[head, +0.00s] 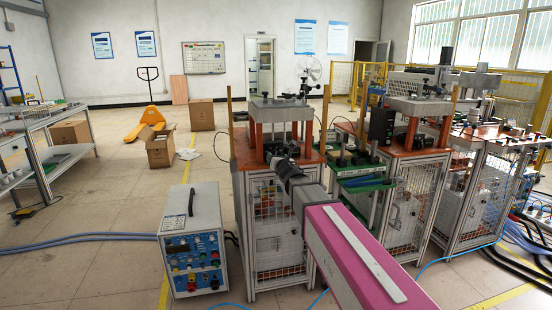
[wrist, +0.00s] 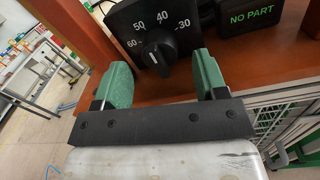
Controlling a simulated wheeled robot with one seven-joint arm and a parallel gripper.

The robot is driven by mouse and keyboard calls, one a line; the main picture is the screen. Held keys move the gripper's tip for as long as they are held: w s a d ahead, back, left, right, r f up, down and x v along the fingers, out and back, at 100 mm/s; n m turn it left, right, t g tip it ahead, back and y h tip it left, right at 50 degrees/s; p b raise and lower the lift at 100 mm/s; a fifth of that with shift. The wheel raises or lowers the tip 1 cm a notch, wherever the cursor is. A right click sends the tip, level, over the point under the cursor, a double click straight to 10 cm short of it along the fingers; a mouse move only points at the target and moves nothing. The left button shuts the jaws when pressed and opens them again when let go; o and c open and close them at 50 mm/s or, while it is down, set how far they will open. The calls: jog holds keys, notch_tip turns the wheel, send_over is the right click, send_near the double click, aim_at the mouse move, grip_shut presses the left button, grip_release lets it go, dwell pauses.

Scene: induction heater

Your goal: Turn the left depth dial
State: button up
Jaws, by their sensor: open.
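The depth dial (wrist: 159,52) is a black knob on a dark plate with white numbers, 30, 40, 50 and 60 among them, in the wrist view. A white pointer line shows on the knob. My gripper (wrist: 160,78) is open, with one green finger on each side below the dial. The knob lies between and beyond the fingertips, and I cannot tell whether they touch it. In the head view my gripper (head: 278,160) is at the front of the left press station (head: 278,200), and the dial cannot be made out there.
A black box reading "NO PART" (wrist: 250,17) sits right of the dial. An orange-brown upright (wrist: 72,28) rises at the left. The induction heater box (head: 190,243) stands on the floor left of the station. A green tray (head: 362,184) is to the right.

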jog(key=v, duration=0.8)
jog(key=shift+s, duration=0.2)
jog(key=w+a+n, duration=0.1)
jog(key=w, duration=0.2)
jog(key=w+a+n, duration=0.1)
jog(key=w+n, duration=0.1)
jog(key=w, duration=0.1)
jog(key=w+a+n, duration=0.1)
jog(key=w+n, duration=0.1)
jog(key=w, duration=0.2)
jog(key=shift+a+r, duration=0.1)
jog(key=shift+r, duration=0.05)
jog(key=shift+s, duration=0.1)
jog(key=c, duration=0.9)
